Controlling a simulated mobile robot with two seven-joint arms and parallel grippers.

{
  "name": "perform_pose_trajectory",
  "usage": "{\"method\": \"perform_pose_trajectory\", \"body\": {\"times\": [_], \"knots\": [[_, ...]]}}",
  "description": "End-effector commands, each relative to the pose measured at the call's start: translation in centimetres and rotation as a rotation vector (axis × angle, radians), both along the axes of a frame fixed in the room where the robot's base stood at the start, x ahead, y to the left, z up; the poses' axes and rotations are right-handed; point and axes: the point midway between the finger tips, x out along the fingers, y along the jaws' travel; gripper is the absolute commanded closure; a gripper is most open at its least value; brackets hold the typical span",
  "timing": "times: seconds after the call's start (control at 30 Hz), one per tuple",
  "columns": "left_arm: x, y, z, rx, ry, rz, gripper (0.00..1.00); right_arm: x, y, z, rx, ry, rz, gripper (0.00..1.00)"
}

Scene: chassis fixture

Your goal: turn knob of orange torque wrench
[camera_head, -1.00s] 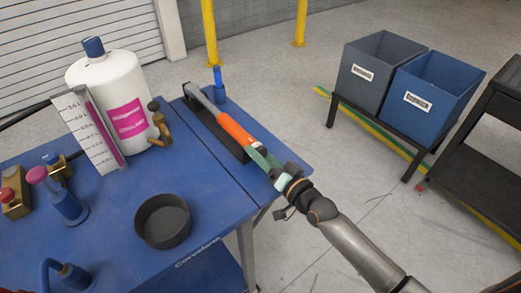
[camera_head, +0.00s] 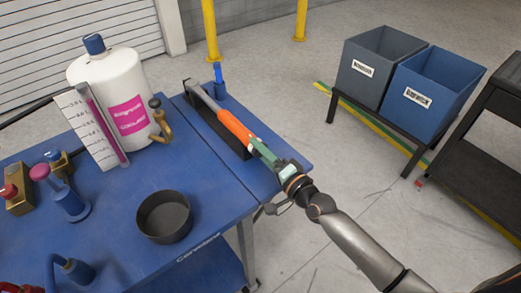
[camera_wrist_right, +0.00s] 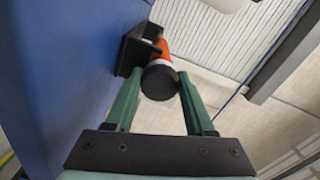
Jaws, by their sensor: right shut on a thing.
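The torque wrench (camera_head: 234,127) has an orange handle and a grey shaft and lies in a black holder (camera_head: 223,137) on the blue table's right part. Its black end knob (camera_wrist_right: 160,80) shows in the right wrist view, between the two green fingers of my right gripper (camera_wrist_right: 158,92). The right gripper (camera_head: 261,150) is at the handle's near end in the head view, shut on the knob. The fingers hide the knob in the head view. My left gripper is not in view.
A black round dish (camera_head: 164,216) and a white bottle (camera_head: 112,95) with pink labels stand on the table (camera_head: 120,190). A blue bottle-like tool (camera_head: 218,77) stands behind the wrench. Grey (camera_head: 374,75) and blue (camera_head: 427,105) bins stand on a rack at right.

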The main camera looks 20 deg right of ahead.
Motion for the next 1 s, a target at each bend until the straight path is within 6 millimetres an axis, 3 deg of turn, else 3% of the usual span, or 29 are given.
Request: {"method": "perform_pose_trajectory", "body": {"times": [0.37,0.4,0.63,1.0], "knots": [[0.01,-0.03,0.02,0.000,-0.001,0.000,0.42,0.02,-0.01,0.05,0.002,0.000,0.000,1.00],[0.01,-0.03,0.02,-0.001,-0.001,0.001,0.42,0.02,-0.01,0.05,0.002,0.000,0.000,0.41],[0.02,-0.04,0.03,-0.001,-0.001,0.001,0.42,0.02,0.00,0.04,0.001,-0.001,0.000,0.16],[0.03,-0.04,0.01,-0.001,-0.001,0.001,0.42,-0.58,-0.22,-0.02,0.001,0.000,0.000,0.16]]}}
